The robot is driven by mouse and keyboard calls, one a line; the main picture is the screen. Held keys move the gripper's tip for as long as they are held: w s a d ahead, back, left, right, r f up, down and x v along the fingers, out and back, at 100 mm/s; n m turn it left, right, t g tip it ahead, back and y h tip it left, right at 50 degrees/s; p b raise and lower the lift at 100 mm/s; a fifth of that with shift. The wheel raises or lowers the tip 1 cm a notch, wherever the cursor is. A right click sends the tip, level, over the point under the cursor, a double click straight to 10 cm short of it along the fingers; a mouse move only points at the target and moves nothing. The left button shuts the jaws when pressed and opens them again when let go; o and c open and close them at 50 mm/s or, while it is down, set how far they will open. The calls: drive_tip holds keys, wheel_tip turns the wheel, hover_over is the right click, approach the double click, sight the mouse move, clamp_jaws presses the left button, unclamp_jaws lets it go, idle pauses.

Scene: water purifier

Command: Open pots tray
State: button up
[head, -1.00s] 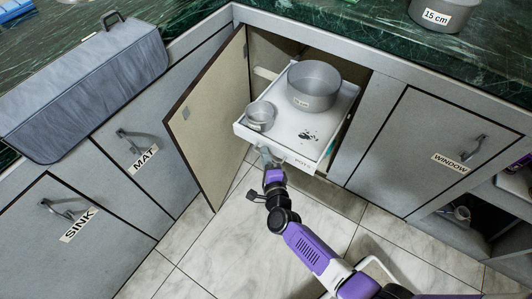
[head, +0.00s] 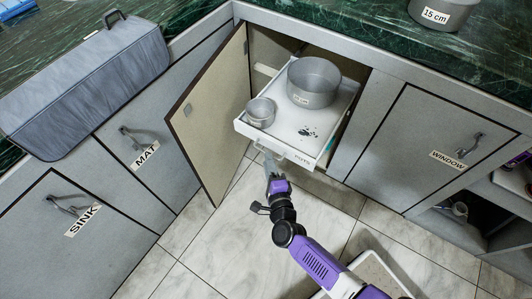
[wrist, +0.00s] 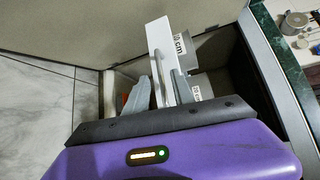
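The white pots tray (head: 322,132) is pulled out of the open cabinet, its front and part of its bed showing. A larger grey pot (head: 314,84) and a smaller pot (head: 260,112) stand upright on it. The tray's front has a handle (head: 270,150) and a POTS label. My gripper (head: 268,160) is just in front of this handle. In the wrist view, its two fingers (wrist: 160,92) are spread apart, with the white tray front (wrist: 160,45) beyond and between them. I cannot tell whether a finger touches the handle.
The cabinet door (head: 212,115) stands wide open to the tray's left. Shut fronts labelled MAT (head: 145,157), SINK (head: 83,220) and WINDOW (head: 447,160) flank it. A dark green counter (head: 330,25) is above.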

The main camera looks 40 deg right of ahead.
drive_tip(key=shift+v, duration=1.35)
wheel_tip(320, 180, up, 5)
drive_tip(key=w+a+n+t+y, duration=0.1)
drive_tip(key=a+n+t, duration=0.1)
drive_tip(key=n, duration=0.3)
drive_tip(key=s+a+r+n+g+y, duration=0.1)
drive_tip(key=s+r+n+y, duration=0.1)
drive_tip(key=s+r+n, duration=0.65)
drive_tip(key=s+a+r+n+g+y, duration=0.1)
drive_tip(key=s+r+n, duration=0.4)
drive_tip(key=s, duration=0.7)
drive_tip(key=s+a+r+n+y, duration=0.1)
drive_tip(key=s+r+n+y, duration=0.1)
drive_tip(key=s+r+n, duration=0.55)
wheel_tip(320, 180, up, 20)
drive_tip(key=s+m+p, duration=0.2)
drive_tip(key=p, duration=1.8)
drive_tip(key=shift+s+a, duration=0.2)
drive_tip(key=shift+f, duration=0.25)
